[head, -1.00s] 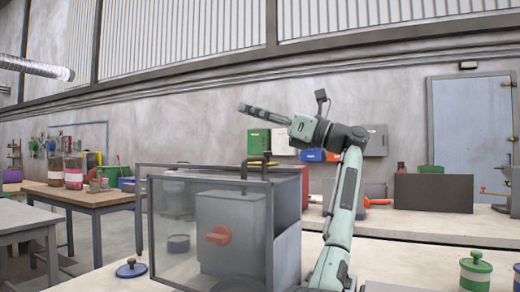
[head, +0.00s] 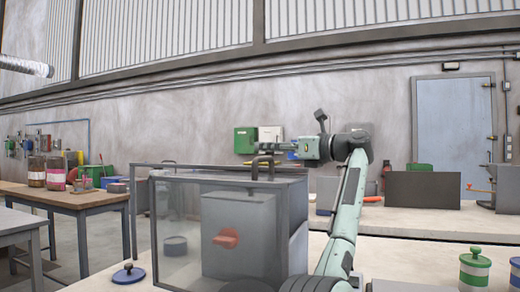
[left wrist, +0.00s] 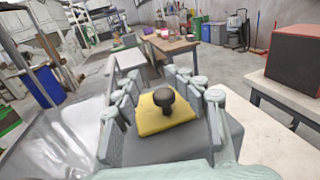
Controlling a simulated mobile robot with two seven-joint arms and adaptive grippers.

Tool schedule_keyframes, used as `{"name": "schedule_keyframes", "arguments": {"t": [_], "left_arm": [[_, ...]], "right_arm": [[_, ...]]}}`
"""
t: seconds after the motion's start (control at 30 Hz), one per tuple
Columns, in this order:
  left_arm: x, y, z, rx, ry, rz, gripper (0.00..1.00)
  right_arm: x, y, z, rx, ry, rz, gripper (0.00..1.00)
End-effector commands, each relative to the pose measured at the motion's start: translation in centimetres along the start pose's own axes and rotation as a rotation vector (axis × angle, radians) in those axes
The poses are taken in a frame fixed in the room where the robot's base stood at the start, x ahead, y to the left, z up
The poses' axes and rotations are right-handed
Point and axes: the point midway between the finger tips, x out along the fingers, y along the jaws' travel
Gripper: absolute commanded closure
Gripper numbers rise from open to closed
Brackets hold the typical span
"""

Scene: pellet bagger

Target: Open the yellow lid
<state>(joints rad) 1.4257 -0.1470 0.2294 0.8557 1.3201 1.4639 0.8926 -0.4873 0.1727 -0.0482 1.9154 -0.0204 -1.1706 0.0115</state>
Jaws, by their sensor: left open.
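The yellow lid (left wrist: 152,124) with its dark round knob (left wrist: 164,98) shows in the left wrist view, on top of a grey block. My left gripper (head: 262,147) is open and level, above the clear-walled machine (head: 178,235). In the left wrist view the fingers of my left gripper (left wrist: 164,84) stand on either side of the knob, apart from each other. Whether they touch the lid cannot be told. My right gripper is not in view.
The machine holds a grey box with a red handle (head: 226,239). A red box (left wrist: 299,58) stands nearby.

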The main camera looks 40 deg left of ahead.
Motion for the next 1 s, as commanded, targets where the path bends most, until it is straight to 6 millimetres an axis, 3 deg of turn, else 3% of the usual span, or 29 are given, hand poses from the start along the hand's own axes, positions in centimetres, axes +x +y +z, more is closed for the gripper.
{"name": "schedule_keyframes", "arguments": {"t": [0.03, 0.2, 0.53, 0.83, 1.0], "left_arm": [[1.6, 0.1, -1.5, 0.017, 0.025, 0.015, 0.63], [3.4, 0.1, -1.6, 0.017, 0.025, 0.015, 0.63], [3.6, 0.1, -1.0, 0.009, 0.017, 0.009, 0.63], [3.5, 0.1, -0.8, 0.007, 0.013, 0.008, 0.99], [3.5, 0.1, -0.7, 0.006, 0.012, 0.007, 1.00]], "right_arm": [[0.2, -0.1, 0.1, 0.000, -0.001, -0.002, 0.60], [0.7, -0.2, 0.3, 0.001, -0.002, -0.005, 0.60], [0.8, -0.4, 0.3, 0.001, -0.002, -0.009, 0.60], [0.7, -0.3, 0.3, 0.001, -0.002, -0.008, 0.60], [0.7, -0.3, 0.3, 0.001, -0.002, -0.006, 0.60]]}}
